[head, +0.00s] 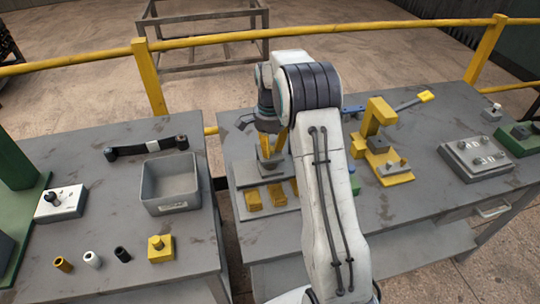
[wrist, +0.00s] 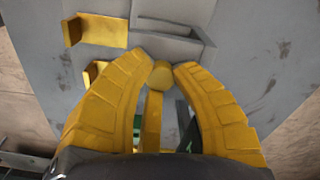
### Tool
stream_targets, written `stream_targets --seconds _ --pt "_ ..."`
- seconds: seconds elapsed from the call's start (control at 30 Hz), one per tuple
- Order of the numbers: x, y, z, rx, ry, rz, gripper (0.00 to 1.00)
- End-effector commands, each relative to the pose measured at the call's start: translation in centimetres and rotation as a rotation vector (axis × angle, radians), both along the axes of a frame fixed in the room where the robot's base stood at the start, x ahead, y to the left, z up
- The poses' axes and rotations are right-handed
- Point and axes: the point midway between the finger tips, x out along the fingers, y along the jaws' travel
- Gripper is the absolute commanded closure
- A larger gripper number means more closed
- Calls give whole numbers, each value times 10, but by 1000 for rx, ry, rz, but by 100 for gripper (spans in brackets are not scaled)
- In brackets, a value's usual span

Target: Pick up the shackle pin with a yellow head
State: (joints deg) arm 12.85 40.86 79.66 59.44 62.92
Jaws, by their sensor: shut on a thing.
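My gripper (wrist: 165,65) is shut on the yellow head of the shackle pin (wrist: 161,75), which shows as a rounded yellow piece between the two yellow fingertips in the wrist view. The rest of the pin is hard to make out. In the head view my gripper (head: 272,148) is partly hidden by my arm, over the left part of the right-hand bench, and the pin cannot be told apart there. A grey slotted block (wrist: 170,38) lies just beyond the fingertips.
A grey fixture plate (head: 240,176) with yellow brackets (head: 253,199) sits below my gripper. A yellow press-like stand (head: 378,130) and a grey clamp plate (head: 475,158) stand to the right. The left bench holds a grey bin (head: 170,207) and several small parts. Yellow railing (head: 148,78) runs behind.

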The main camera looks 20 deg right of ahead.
Motion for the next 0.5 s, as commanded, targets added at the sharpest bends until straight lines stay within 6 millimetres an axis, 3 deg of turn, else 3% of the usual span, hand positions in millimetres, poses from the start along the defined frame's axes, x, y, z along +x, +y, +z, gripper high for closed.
stream_targets --seconds 0.37,0.5 --pt "0 0 0 0 1 0 100" --pt "1 0 8 0 -2 0 100"
